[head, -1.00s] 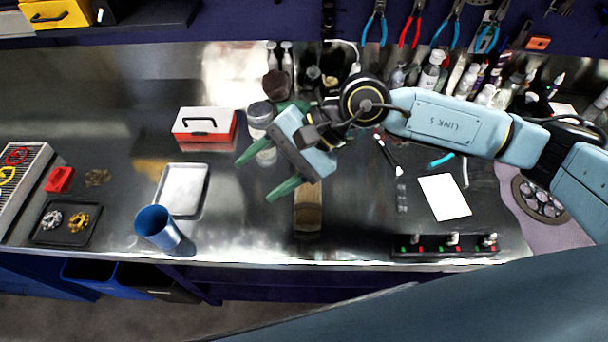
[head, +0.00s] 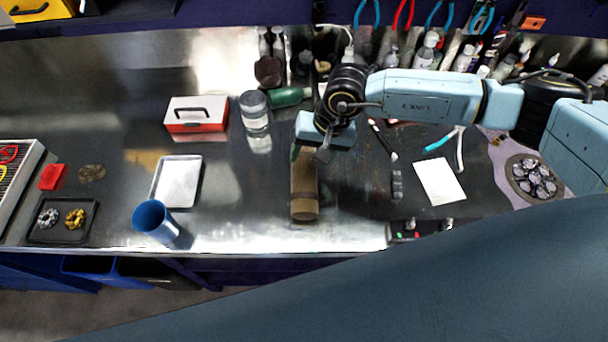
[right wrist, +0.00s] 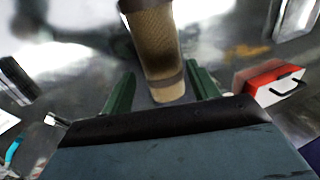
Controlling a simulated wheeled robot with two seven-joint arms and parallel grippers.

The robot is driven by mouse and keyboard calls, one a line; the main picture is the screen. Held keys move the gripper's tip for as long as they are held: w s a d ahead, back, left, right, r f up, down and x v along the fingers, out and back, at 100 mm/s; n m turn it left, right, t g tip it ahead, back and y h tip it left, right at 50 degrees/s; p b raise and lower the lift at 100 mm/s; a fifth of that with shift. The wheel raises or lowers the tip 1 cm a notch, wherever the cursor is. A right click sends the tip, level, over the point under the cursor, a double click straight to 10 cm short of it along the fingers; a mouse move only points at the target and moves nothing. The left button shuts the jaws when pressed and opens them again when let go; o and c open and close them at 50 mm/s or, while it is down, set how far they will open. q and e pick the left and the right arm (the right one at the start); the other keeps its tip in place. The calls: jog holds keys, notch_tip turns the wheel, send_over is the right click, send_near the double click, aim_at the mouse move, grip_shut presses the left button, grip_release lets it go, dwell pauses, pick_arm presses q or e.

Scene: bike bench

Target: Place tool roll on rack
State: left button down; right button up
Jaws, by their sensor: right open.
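The tool roll (head: 305,190) is a brown cylinder with darker bands, lying on the metal bench with its length running away from me. My right gripper (head: 306,155) is over its far end, fingers pointing down and mostly hidden by the hand in the head view. In the right wrist view the open green fingers (right wrist: 160,85) stand either side of the near end of the roll (right wrist: 158,55), with a gap on both sides. A grey slotted rack-like frame (head: 27,178) holding red and yellow pieces is at the far left; I cannot tell if it is the task's rack. My left gripper is out of view.
Pliers (head: 447,142) and a white sheet (head: 440,182) lie right.

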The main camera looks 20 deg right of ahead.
aim_at(307, 166)
jog(key=p+x, duration=0.1)
jog(key=x, duration=0.3)
jog(key=shift+s+a+f, duration=0.15)
jog(key=shift+a+f, duration=0.05)
jog(key=shift+f, duration=0.15)
jog(key=c, duration=0.9)
